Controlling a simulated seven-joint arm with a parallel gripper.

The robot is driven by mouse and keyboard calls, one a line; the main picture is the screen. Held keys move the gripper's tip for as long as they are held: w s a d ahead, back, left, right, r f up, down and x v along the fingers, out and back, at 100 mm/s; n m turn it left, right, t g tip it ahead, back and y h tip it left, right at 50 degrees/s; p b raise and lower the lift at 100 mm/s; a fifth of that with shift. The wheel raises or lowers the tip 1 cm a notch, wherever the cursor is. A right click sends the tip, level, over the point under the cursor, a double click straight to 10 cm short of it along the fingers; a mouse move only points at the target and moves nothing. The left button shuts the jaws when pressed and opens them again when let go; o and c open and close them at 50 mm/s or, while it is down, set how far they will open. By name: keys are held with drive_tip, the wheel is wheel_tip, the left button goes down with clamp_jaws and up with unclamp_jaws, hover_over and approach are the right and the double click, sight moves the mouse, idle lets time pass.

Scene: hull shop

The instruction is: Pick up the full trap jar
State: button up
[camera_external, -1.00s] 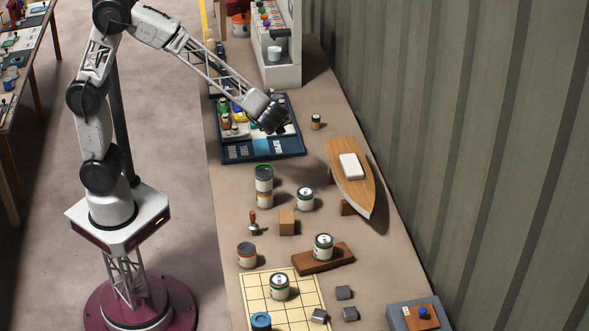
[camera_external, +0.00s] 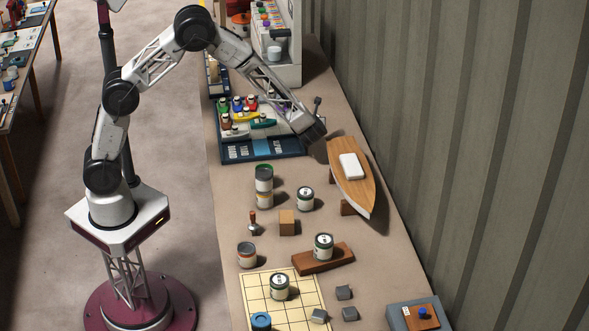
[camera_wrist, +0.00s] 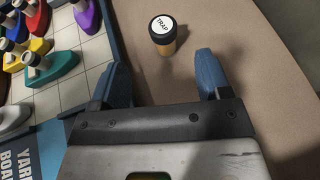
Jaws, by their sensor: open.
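The trap jar (camera_wrist: 163,38) stands upright on the bench in the wrist view. It is a small amber jar with a dark lid and a white label reading "TRAP". My gripper (camera_wrist: 164,84) is open, with blue fingers spread on either side. The jar is ahead of the fingertips and roughly centred between them, not gripped. In the external view my gripper (camera_external: 317,132) is over the bench, left of the boat model, and the jar is hidden behind my arm.
A board of coloured boat pieces (camera_external: 262,152) lies left of my gripper. A wooden boat hull (camera_external: 362,187) stands close on the right. Several cans, including a stacked pair (camera_external: 264,185), stand nearer the camera. Bare bench surrounds the jar.

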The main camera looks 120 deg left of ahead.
drive_tip(key=shift+s+a+f, duration=0.25)
drive_tip(key=shift+a+f, duration=0.25)
drive_tip(key=shift+a, duration=0.05)
drive_tip(key=shift+x, duration=1.3)
drive_tip(key=shift+a, duration=0.1)
drive_tip(key=shift+x, duration=2.5)
drive_tip(key=shift+r, duration=0.1)
drive_tip(key=c, duration=1)
drive_tip(key=shift+c, duration=0.2)
